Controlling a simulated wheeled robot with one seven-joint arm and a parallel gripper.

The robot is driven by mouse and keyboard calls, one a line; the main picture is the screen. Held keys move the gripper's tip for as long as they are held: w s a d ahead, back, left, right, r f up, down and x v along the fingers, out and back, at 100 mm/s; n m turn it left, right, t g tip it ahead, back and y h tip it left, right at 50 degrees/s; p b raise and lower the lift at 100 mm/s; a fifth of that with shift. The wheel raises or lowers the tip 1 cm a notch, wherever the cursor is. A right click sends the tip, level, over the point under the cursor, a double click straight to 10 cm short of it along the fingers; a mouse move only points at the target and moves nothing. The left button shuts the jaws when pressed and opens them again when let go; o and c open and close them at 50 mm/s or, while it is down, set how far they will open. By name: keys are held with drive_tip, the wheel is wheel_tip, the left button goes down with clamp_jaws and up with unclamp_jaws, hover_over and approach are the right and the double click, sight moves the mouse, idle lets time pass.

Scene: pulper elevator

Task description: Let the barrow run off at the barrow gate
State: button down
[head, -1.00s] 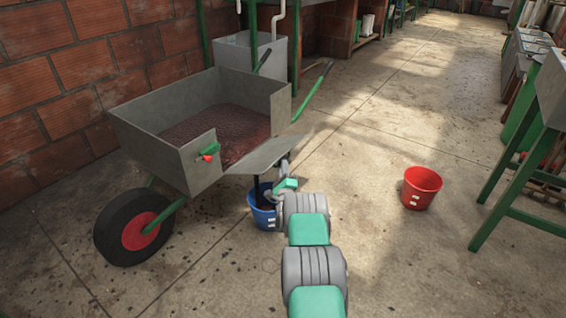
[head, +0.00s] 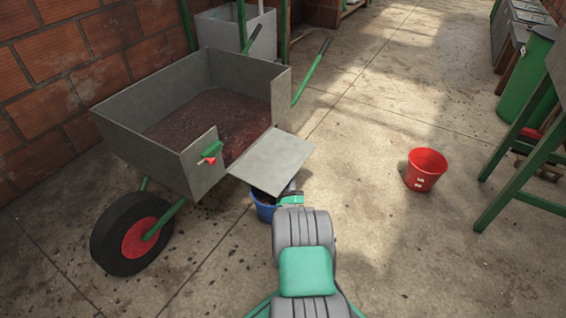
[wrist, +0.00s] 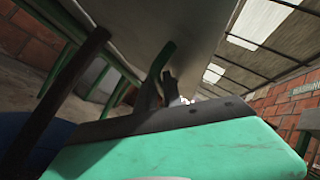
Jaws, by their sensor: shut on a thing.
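The barrow (head: 150,140) is a grey metal tub with dark red-brown contents. The barrow gate (head: 272,160) is a grey flap that stands out from the opening in its near side, sloping down to the right. A red knob on a green bracket (head: 210,155) is beside the opening. My gripper (head: 292,192) is at the flap's lower edge. In the wrist view, my gripper (wrist: 165,88) is shut on a green piece under a grey panel (wrist: 150,30), which looks like the gate's underside. The jaws are partly hidden.
A blue bucket (head: 264,211) stands under the gate, partly hidden by the flap and my arm. A red bucket (head: 425,169) stands on the floor to the right. A green-legged stand (head: 510,165) is at the right edge. The floor between is open.

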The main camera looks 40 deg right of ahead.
drive_tip(key=shift+w+a+f+b, duration=0.15)
drive_tip(key=shift+f+b, duration=0.25)
drive_tip(key=shift+f, duration=0.25)
drive_tip(key=c, duration=1.8)
unclamp_jaws()
drive_tip(key=shift+o, duration=0.2)
drive_tip(key=shift+r, duration=0.1)
drive_tip(key=p+v, duration=0.1)
drive_tip(key=v, duration=0.7)
